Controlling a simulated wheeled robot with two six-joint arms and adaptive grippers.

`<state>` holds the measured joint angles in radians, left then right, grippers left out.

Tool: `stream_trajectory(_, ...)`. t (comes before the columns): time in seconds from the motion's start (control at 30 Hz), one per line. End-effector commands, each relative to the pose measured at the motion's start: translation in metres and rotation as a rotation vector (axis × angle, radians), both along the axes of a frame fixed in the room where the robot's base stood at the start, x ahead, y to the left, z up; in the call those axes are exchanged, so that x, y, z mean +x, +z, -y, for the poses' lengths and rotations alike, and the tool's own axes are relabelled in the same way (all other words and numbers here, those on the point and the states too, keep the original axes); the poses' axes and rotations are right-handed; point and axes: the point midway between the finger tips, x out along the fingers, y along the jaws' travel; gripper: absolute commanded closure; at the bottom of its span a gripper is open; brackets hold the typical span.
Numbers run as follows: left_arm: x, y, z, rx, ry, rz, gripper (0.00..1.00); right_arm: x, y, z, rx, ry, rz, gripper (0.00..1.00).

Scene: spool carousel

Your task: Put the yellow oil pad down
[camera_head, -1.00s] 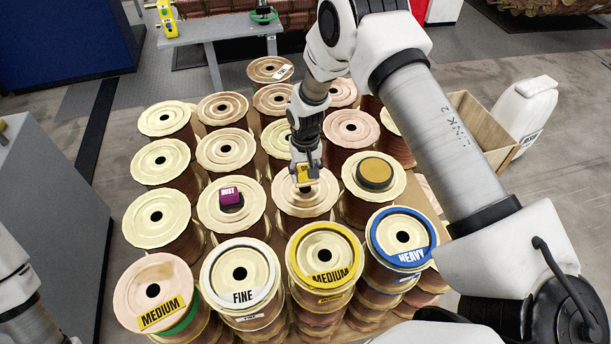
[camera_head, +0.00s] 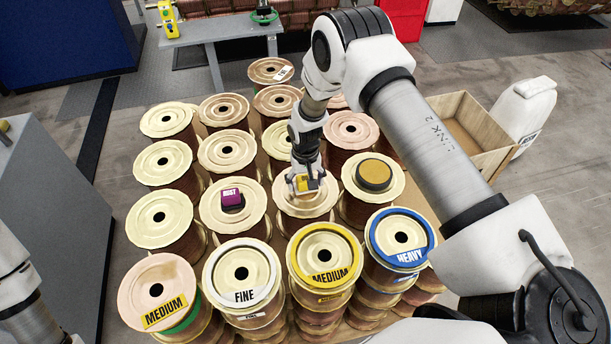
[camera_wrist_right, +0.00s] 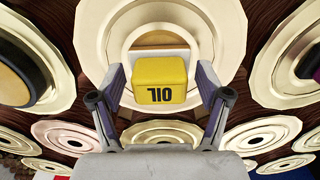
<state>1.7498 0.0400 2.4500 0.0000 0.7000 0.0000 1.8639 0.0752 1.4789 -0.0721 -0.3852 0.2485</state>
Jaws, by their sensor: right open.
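The yellow oil pad (camera_head: 303,184) is a small block on the cream top of a spool (camera_head: 318,205) in the middle of the cluster. In the right wrist view the pad (camera_wrist_right: 160,72) shows its dark OIL lettering upside down and covers the spool's centre. My right gripper (camera_head: 305,187) is low over that spool, with its fingers spread on both sides of the pad. In the right wrist view the fingers (camera_wrist_right: 160,100) stand open, with a gap visible on each side of the pad. My left gripper is out of view.
A purple DUST pad (camera_head: 232,198) sits on the spool to the left. A dark-rimmed brown round pad (camera_head: 374,175) lies on the spool to the right. Front spools carry FINE, MEDIUM and HEAVY labels. An open wooden crate (camera_head: 470,125) stands at the right.

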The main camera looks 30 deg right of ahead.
Motion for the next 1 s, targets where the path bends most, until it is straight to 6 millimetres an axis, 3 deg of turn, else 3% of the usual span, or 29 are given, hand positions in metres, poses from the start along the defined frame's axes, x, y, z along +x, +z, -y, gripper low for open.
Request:
stream_trajectory(0.17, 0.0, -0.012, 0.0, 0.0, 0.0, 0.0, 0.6, 0.001, 0.025, 0.0, 0.0, 0.0, 0.004, 0.24)
stream_trajectory(0.4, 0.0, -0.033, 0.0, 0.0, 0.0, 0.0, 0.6, 0.001, 0.087, 0.0, 0.0, 0.0, 0.004, 0.24)
stream_trajectory(0.53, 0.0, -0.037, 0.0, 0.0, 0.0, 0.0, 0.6, 0.001, 0.111, 0.0, 0.0, 0.0, 0.003, 0.24)
stream_trajectory(0.7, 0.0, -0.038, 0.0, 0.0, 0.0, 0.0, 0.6, 0.0, 0.122, -0.001, 0.0, 0.0, 0.0, 0.24)
stream_trajectory(1.0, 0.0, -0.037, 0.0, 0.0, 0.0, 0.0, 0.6, 0.0, 0.122, -0.001, 0.0, 0.0, 0.0, 0.24)
